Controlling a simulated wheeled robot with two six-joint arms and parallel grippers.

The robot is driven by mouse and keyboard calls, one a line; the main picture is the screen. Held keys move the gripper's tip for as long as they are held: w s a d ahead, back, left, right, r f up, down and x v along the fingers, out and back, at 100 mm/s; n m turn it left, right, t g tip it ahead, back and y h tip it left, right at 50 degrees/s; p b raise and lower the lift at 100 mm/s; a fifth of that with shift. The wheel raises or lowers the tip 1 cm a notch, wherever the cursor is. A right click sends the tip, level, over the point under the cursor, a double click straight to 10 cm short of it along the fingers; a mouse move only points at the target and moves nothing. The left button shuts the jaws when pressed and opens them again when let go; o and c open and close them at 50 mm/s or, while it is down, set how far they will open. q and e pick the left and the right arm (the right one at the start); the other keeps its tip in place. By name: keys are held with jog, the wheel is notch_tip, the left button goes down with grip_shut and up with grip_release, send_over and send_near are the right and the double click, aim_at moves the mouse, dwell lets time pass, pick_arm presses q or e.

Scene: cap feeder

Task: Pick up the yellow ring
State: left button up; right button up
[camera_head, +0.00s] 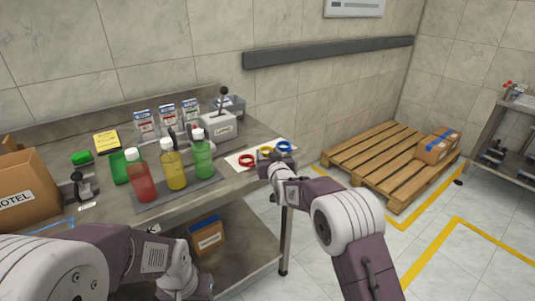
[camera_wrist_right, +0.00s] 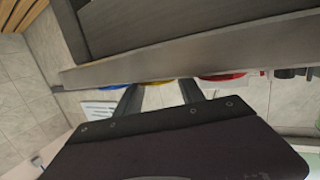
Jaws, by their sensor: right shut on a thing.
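The yellow ring (camera_head: 266,150) is at the right end of the workbench, between the red ring (camera_head: 246,160) and the blue ring (camera_head: 284,146) on a white sheet. My right gripper (camera_head: 275,160) is at this end of the bench and partly covers the sheet in the head view. In the right wrist view, the yellow ring (camera_wrist_right: 158,82) shows between the fingertips of my right gripper (camera_wrist_right: 160,92), which is shut on it. The red ring (camera_wrist_right: 222,76) and blue ring (camera_wrist_right: 112,86) lie to either side. My left arm is low at the left; its jaws do not show.
Red, yellow and green bottles (camera_head: 172,165) stand on a dark tray left of the rings. A grey lever device (camera_head: 220,126) stands behind the rings. A cardboard box (camera_head: 25,190) is at the far left. A wooden pallet (camera_head: 375,160) lies on the floor at right.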

jog(key=r, duration=0.1)
jog(key=r+p, duration=0.1)
jog(key=r, duration=0.2)
jog(key=shift+s+d+r, duration=0.25)
jog(key=shift+r, duration=0.1)
jog(key=s+d+r+p, duration=0.1)
jog(key=s+d+r, duration=0.5)
jog(key=s+d, duration=0.1)
jog(key=shift+v, duration=0.8)
jog(key=shift+a, duration=0.25)
